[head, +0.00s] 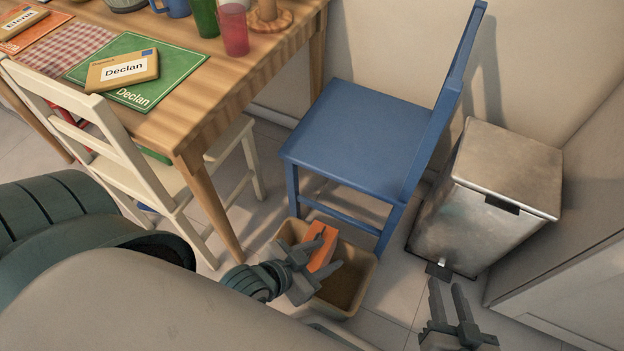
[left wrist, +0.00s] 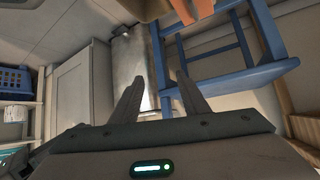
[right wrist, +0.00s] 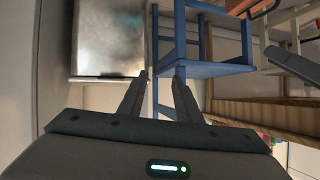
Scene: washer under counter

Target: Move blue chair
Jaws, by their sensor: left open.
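The blue chair (head: 360,125) stands upright on the floor at the right end of the wooden table, its backrest to the right, near the wall. Its legs and rails show in the left wrist view (left wrist: 235,78) and the right wrist view (right wrist: 210,70). My left gripper (head: 325,250) is open and empty, low in front of the chair, beside an orange block-like object (head: 322,243). My right gripper (head: 446,284) is open and empty, right of the chair's front leg and below the seat; a chair leg shows beyond its fingers in the right wrist view.
A tan open container (head: 366,285) holding the orange object stands on the floor before the chair. A metal pedal bin (head: 490,190) stands close right of the chair, beside a pale cabinet (head: 570,275). The wooden table (head: 215,95) and a cream chair (head: 100,110) are left.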

